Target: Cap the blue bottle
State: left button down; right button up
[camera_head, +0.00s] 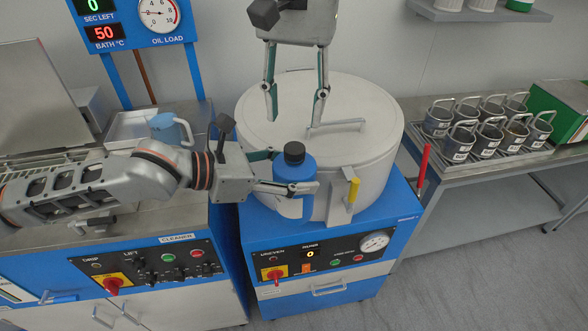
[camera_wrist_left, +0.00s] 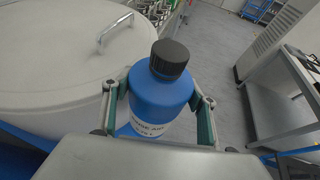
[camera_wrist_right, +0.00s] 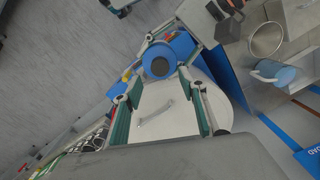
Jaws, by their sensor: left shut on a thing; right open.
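The blue bottle (camera_head: 294,172) is upright with a black cap (camera_head: 294,152) on its neck. It stands out in front of the round white lidded drum. My left gripper (camera_head: 287,171) is shut around the bottle's body. In the left wrist view the bottle (camera_wrist_left: 160,100) sits between both fingers, with part of a label showing and the black cap (camera_wrist_left: 169,58) on top. My right gripper (camera_head: 294,105) is open and empty, above the drum lid, behind and higher than the bottle. In the right wrist view the bottle's cap (camera_wrist_right: 159,66) lies beyond the fingertips.
The white drum (camera_head: 355,108) has a bar handle and a yellow-handled latch (camera_head: 353,190). A red stick (camera_head: 423,165) rises at the machine's right corner. Several metal cups (camera_head: 488,138) stand on the right bench. A light-blue jug (camera_head: 168,128) stands at the left.

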aim_at(295, 147)
jog(key=shift+w+r, duration=0.15)
jog(key=shift+f, duration=4.05)
jog(key=shift+c, duration=0.4)
